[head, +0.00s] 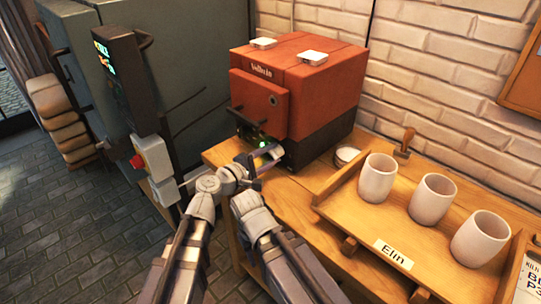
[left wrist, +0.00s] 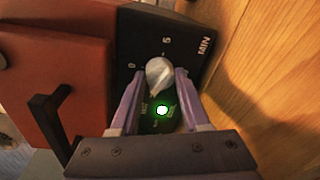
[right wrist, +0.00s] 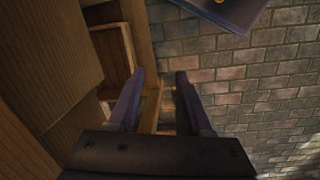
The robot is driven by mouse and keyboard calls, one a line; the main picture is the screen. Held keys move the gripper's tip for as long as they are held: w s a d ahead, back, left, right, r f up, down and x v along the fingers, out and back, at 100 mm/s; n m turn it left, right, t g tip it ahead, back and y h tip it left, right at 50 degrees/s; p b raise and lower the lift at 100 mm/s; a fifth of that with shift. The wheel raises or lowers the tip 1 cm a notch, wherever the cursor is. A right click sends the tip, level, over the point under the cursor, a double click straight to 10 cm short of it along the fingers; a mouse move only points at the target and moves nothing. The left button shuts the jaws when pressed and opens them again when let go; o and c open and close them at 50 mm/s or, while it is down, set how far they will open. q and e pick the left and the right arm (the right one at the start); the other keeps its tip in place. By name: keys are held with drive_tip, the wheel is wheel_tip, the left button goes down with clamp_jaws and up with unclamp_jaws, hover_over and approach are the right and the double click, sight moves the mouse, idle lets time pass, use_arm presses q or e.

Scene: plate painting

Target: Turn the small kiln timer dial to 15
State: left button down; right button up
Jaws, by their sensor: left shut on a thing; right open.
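The small kiln (head: 290,95) is a red box on a dark base, standing on the wooden bench. Its timer dial (left wrist: 160,76) is a pale, pointed knob on a black panel marked 0, 5 and MIN. A green light (left wrist: 162,111) glows beside it. I cannot tell exactly which mark the knob points to. My left gripper (left wrist: 168,80) is shut on the dial, with a finger on each side; in the head view it is at the kiln's lower front (head: 262,156). My right gripper (right wrist: 158,80) is open and empty, near wooden bench parts above the brick floor.
A wooden tray (head: 335,205) labelled Elin holds three pale cups (head: 432,198) to the right. A stamp (head: 405,142) and a small round dish (head: 347,156) are behind it. A large grey-green kiln (head: 190,60) with a control panel (head: 115,70) stands at left.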

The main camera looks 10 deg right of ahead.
use_arm(q)
drive_tip(key=m, duration=0.4)
drive_tip(key=shift+s+f+t+b, duration=0.1)
drive_tip(key=shift+f+t+b, duration=0.05)
drive_tip(key=shift+t+b, duration=0.25)
drive_tip(key=m+b, duration=0.1)
drive_tip(key=m, duration=0.3)
drive_tip(key=shift+m, duration=0.3)
drive_tip(key=m+t+b, duration=0.1)
drive_tip(key=m, duration=0.3)
drive_tip(key=shift+f, duration=0.1)
drive_tip(key=m+b, duration=0.1)
drive_tip(key=m, duration=0.4)
drive_tip(key=shift+f+h, duration=0.1)
drive_tip(key=shift+h, duration=0.3)
drive_tip(key=m+b, duration=0.1)
drive_tip(key=m, duration=0.6)
drive_tip(key=shift+h, duration=0.4)
drive_tip(key=m, duration=0.6)
drive_tip(key=shift+g+h, duration=0.4)
drive_tip(key=shift+m, duration=0.3)
drive_tip(key=shift+c, duration=2)
unclamp_jaws()
